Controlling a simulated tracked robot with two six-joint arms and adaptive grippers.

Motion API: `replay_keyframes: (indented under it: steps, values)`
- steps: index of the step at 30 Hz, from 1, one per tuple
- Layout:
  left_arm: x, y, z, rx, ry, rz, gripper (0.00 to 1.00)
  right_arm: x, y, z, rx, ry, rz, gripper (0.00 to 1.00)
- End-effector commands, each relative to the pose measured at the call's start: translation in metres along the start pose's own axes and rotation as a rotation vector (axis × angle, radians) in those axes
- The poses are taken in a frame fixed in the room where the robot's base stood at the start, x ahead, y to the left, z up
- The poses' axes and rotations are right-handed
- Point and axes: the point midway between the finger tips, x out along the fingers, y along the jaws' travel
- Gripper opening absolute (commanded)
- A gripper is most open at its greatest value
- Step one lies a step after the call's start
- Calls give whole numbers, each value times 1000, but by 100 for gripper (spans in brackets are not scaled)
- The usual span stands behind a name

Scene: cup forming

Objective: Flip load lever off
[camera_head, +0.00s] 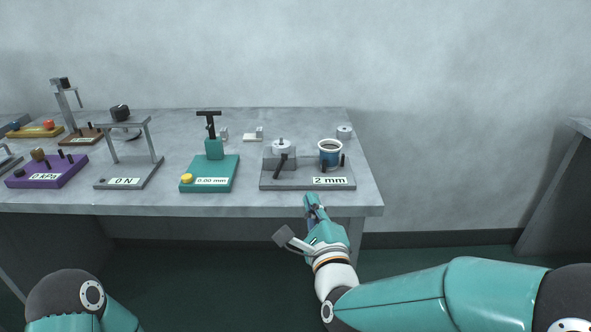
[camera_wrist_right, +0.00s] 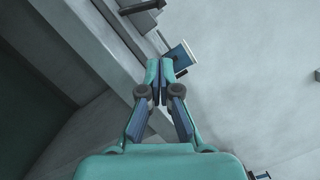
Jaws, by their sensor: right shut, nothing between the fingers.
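A grey station (camera_head: 307,180) labelled "2 mm" stands near the right end of the table. A dark lever (camera_head: 279,168) leans in front of its grey block; whether it is the load lever, I cannot tell. A blue and white cup (camera_head: 330,152) sits on the station's right part, with short black pegs around it. My right gripper (camera_head: 311,200) is shut and empty at the table's front edge, in front of the station and apart from the lever. In the right wrist view its fingers (camera_wrist_right: 165,66) are together. My left gripper is out of view.
A green station (camera_head: 212,173) labelled "0.00 mm", a grey frame (camera_head: 127,180) labelled "0 N" and a purple box (camera_head: 48,173) labelled "0 kPa" stand to the left. A small metal cylinder (camera_head: 344,132) is behind the cup. Floor is open right of the table.

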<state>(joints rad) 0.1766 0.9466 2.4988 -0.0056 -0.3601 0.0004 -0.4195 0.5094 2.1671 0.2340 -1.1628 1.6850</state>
Motion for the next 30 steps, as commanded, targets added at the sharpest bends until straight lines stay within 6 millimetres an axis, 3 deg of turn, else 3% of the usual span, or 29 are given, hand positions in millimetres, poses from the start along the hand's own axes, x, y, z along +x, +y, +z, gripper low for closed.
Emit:
replay_keyframes:
  steps: [10,12,21,30]
  values:
    - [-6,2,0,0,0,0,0,70,0,0,0,1,0,0]
    - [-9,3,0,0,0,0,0,77,-1,12,-1,-3,0,0]
    - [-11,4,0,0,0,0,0,93,0,27,0,0,1,0]
    - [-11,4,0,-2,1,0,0,92,-4,22,-1,3,-1,0]
